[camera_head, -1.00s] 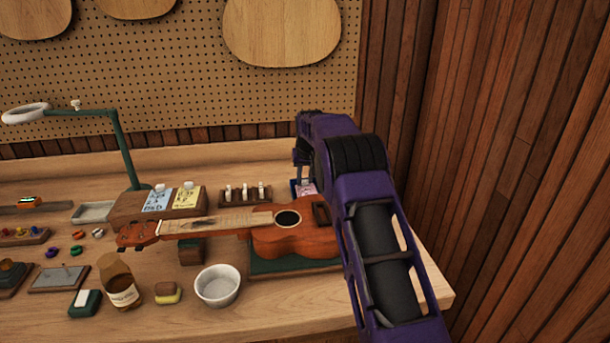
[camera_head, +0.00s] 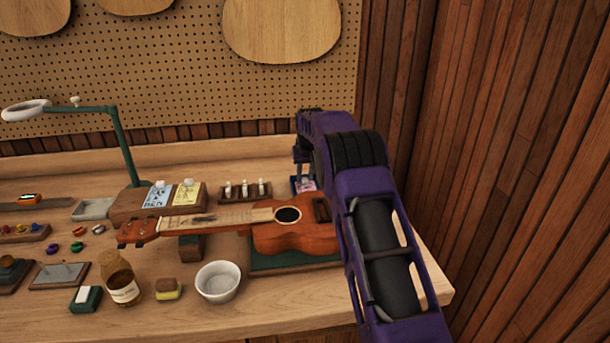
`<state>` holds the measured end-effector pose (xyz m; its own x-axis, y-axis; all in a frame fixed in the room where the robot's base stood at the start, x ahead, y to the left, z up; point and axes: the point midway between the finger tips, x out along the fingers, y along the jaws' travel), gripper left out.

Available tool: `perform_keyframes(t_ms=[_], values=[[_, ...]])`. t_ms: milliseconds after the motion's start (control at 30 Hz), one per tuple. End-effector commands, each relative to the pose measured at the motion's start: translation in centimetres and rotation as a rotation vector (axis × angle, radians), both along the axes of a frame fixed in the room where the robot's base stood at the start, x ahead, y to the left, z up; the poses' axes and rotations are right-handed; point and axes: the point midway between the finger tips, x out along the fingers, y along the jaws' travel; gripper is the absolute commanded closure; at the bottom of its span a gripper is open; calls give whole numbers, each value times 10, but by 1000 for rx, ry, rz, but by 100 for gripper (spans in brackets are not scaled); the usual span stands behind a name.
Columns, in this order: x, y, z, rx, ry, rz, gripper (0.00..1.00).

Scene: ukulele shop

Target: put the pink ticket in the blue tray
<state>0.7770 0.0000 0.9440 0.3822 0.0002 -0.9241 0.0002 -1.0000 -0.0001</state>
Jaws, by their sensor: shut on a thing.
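The pink ticket (camera_head: 307,185) shows as a small pale pink patch at the back of the bench, behind the ukulele's body. The blue tray (camera_head: 294,187) shows only as a thin dark blue edge beside and around it, and my arm hides the rest. My gripper (camera_head: 301,176) points down right above this spot, shut on the pink ticket. The fingertips are small and partly hidden, so I cannot tell whether the ticket touches the tray's floor.
A ukulele (camera_head: 295,238) lies in front of the tray on a green pad. A wooden block with blue and yellow cards (camera_head: 187,192) and a rack of pegs (camera_head: 245,193) stand to the left. A white bowl (camera_head: 218,282) is in front. A wood wall (camera_head: 500,150) rises at right.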

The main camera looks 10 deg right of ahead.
Motion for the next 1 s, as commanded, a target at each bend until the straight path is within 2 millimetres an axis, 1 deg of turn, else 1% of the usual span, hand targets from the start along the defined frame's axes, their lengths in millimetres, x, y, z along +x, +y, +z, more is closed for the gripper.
perform_keyframes(t_ms=[100, 133, 267, 300, 333, 533, 633, 867, 1000], values=[[0, 0, 0, 0, 0, 0, 100], [0, 0, 0, 0, 0, 0, 70], [0, 0, 0, 0, 0, 0, 47], [0, 0, 0, 0, 0, 0, 40], [0, 0, 0, 0, 0, 0, 37], [0, 0, 0, 0, 0, 0, 37], [0, 0, 0, 0, 0, 0, 19], [0, 0, 0, 0, 0, 0, 19], [0, 0, 4, 0, -1, 0, 19]])
